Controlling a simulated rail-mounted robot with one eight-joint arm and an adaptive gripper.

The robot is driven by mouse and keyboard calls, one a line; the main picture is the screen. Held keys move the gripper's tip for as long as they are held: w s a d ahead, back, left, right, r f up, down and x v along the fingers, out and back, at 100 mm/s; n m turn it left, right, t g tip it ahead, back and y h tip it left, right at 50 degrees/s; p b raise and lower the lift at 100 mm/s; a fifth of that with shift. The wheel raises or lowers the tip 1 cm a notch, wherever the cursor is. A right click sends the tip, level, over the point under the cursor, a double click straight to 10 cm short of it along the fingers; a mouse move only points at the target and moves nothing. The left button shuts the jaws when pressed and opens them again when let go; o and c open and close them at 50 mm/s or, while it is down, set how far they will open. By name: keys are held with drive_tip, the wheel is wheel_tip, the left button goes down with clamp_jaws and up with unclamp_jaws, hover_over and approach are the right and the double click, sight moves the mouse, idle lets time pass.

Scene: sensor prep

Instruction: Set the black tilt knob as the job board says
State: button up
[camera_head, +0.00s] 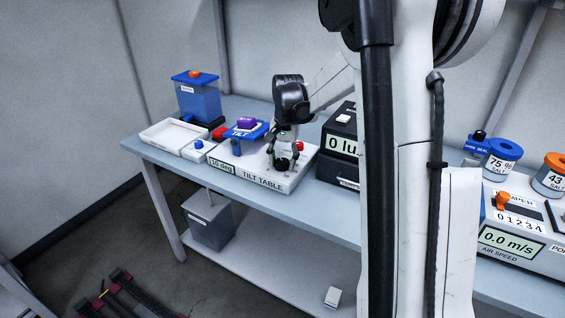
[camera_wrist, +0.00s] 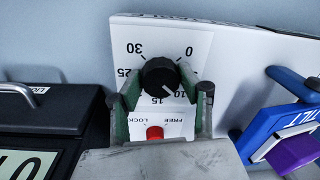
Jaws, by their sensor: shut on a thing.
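The black tilt knob (camera_wrist: 159,75) sits on a white dial plate in the wrist view, with 30, 25, 15, 10 and 0 readable around it. A white mark shows on the knob's lower right, near 10 and 15; its exact setting is hard to tell. My gripper (camera_wrist: 160,82) has a green-grey finger on each side of the knob and is shut on it. In the head view, my gripper (camera_head: 283,162) reaches down onto the tilt table (camera_head: 262,183), whose display (camera_head: 222,167) appears to read 10 deg. The job board is not in view.
A red knob (camera_wrist: 155,132) marked FREE and LOCK lies close to the fingers. A blue tilt stage (camera_head: 246,131) with a purple block stands beside the knob. A black box (camera_head: 340,145) with a display stands close on the right. A white tray (camera_head: 173,136) lies at left.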

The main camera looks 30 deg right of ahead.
sight(285, 162)
drive_tip(key=shift+m, duration=0.3)
drive_tip(key=o, duration=1.1)
drive_tip(key=shift+o, duration=0.2)
drive_tip(key=shift+r, duration=0.1)
wheel_tip(285, 162, up, 12)
drive_tip(key=shift+s+d, duration=0.25)
